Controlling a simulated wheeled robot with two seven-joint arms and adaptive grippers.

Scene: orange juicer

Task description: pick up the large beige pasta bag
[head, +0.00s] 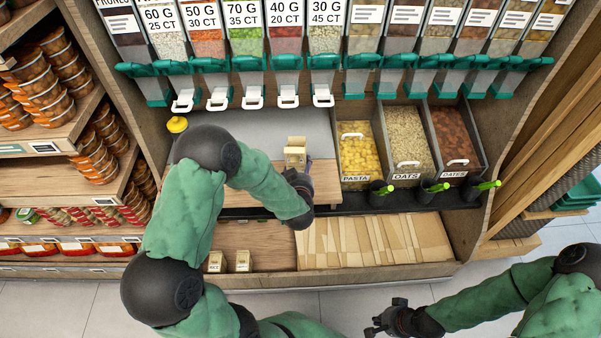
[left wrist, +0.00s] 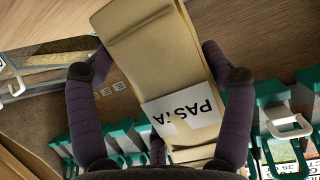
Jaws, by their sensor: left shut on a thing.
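A beige paper bag with a white PASTA label (left wrist: 185,115) is held upright between the fingers of my left gripper (left wrist: 150,75). In the head view the same beige bag (head: 295,153) shows above the shelf, in front of the grey back panel. My left gripper (head: 299,180) is shut on its lower part, and my green arm partly hides the shelf behind. My right gripper (head: 388,318) is open and empty, low in front of the shelf over the floor.
Two small beige bags (head: 230,262) stand on the lower shelf, left of a row of flat beige bags (head: 375,241). Bins of pasta (head: 360,157), oats and dates stand right of the held bag. Dispensers (head: 251,75) hang above. Jars stand on shelves at left.

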